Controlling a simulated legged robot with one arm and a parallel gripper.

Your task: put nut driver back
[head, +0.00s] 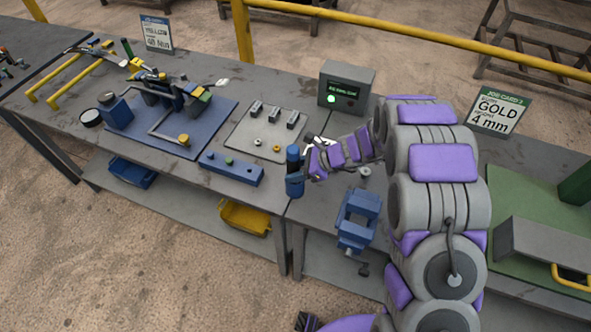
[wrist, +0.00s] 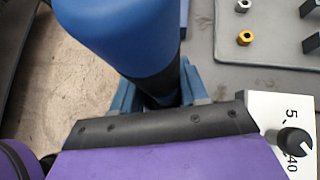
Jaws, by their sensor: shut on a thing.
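My gripper (head: 304,177) is shut on a blue-handled tool, the nut driver (head: 293,158), near the front edge of the bench. In the head view its handle stands roughly upright. In the wrist view the blue handle (wrist: 130,35) fills the upper left, and my gripper (wrist: 160,92) closes around the darker part below it. The tool's lower end is hidden there. A long blue block (head: 231,169) with a green spot and dark spots on top lies on the bench, left of my gripper and apart from it.
A grey plate (head: 250,145) with fittings and nuts lies behind the blue block. A blue vise (head: 357,220) stands at the front edge, right of my gripper. A grey box with a green light (head: 346,88) stands behind. A blue mat (head: 165,142) with clutter lies left.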

